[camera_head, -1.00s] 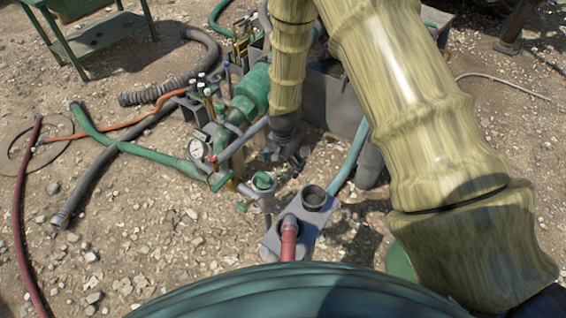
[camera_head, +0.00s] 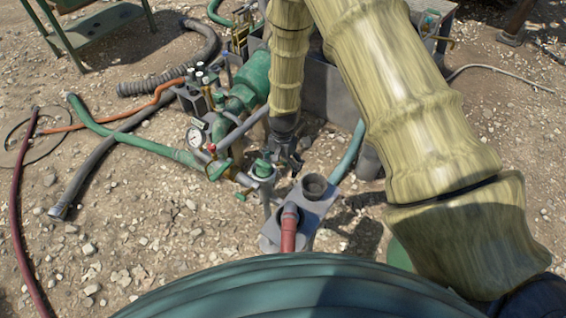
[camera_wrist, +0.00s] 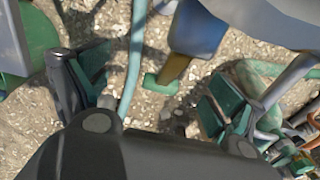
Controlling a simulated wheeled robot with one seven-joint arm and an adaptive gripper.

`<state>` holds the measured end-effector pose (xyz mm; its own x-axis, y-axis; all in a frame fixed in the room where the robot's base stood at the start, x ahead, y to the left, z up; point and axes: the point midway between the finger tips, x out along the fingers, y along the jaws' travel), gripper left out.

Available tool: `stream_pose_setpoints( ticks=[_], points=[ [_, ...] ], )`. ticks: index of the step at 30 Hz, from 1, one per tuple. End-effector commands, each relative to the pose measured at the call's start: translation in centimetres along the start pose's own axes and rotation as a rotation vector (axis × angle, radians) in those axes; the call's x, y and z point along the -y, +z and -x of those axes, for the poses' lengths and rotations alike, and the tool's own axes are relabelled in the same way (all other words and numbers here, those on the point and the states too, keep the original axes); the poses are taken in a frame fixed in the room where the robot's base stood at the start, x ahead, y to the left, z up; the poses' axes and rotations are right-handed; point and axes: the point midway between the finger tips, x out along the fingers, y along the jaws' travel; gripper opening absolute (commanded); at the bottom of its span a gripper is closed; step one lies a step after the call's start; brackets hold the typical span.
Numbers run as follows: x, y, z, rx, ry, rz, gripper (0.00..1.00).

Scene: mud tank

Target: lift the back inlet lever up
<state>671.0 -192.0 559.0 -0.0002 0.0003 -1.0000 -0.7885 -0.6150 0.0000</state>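My gripper (camera_head: 290,160) hangs beside the manifold in the head view, just right of a green-topped valve (camera_head: 262,168). In the wrist view its two padded fingers stand wide apart, so my gripper (camera_wrist: 155,92) is open and empty. Between the fingers, beyond their tips, a small green lever-like piece (camera_wrist: 163,85) sticks out by a brass-brown part under a blue-grey body (camera_wrist: 198,28). I cannot tell for sure whether this is the back inlet lever. In the head view my arm hides the back of the manifold.
A pressure gauge (camera_head: 195,137) and green pipework (camera_head: 245,92) stand left of my gripper. A grey bracket (camera_head: 318,205) with a red pipe (camera_head: 289,228) is in front. Green, orange and black hoses cross the gravel at left. A green table (camera_head: 100,28) stands at the back left.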

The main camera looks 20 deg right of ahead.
Motion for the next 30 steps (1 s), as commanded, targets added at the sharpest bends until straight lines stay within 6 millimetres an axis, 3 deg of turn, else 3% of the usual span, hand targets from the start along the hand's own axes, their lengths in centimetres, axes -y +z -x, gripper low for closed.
stream_pose_setpoints(
  ticks=[1, 9, 12, 30],
  points=[
    [0.0, 0.0, 0.0, 0.000, 0.000, 0.000, 0.76],
    [0.0, 0.0, 0.0, 0.000, 0.000, 0.000, 0.27],
    [0.0, 0.0, 0.0, 0.000, 0.000, 0.000, 0.14],
    [0.0, -0.6, 1.1, -0.001, 0.000, 0.000, 0.14]
  ],
)
